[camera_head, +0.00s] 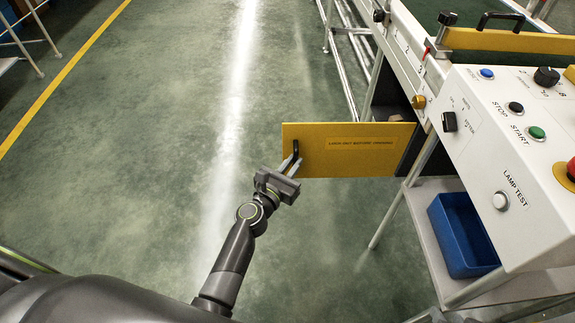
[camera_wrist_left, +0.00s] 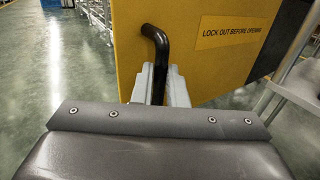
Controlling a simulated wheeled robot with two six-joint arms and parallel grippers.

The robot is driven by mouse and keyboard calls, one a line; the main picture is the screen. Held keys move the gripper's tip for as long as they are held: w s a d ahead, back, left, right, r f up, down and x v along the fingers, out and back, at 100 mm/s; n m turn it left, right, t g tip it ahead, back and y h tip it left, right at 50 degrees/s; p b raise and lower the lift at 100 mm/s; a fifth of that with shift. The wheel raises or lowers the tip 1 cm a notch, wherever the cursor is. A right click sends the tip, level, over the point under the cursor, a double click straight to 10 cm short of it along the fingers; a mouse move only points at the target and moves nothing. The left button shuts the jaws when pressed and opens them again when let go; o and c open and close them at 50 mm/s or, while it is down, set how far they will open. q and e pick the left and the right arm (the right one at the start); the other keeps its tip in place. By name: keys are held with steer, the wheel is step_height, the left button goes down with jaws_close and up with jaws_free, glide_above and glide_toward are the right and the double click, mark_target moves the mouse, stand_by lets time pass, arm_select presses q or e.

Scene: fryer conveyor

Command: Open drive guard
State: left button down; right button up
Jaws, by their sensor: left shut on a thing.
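The yellow drive guard (camera_head: 350,160) stands swung out from the side of the conveyor machine, its labelled face towards me. Its label reads "LOCK OUT BEFORE OPENING" (camera_wrist_left: 230,29). The guard's black handle (camera_head: 296,149) is near its left edge; the handle's bent top also shows in the left wrist view (camera_wrist_left: 157,38). My left gripper (camera_head: 291,165) is shut on the handle, with its fingers (camera_wrist_left: 160,84) on either side of the bar. The fingers hide the lower part of the handle. My right gripper is not in view.
The white control panel (camera_head: 515,160) with buttons and knobs is at the right. A blue bin (camera_head: 462,235) sits on a low shelf below it. The dark opening (camera_head: 392,103) shows behind the guard. The green floor to the left is clear.

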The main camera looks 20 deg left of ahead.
arm_select(q)
steer(key=shift+d+r+h, duration=0.1)
steer(key=shift+d+h, duration=0.2)
steer(key=shift+d, duration=0.25)
arm_select(e)
steer(key=shift+w, duration=0.1)
arm_select(q)
steer(key=c, duration=1.7)
jaws_free()
steer(key=shift+w+d, duration=0.1)
steer(key=shift+d, duration=0.05)
steer(key=shift+o, duration=1.2)
steer(key=shift+w+d, duration=0.15)
steer(key=shift+d, duration=0.2)
arm_select(e)
steer(key=shift+d, duration=0.35)
arm_select(q)
steer(key=shift+a, duration=0.2)
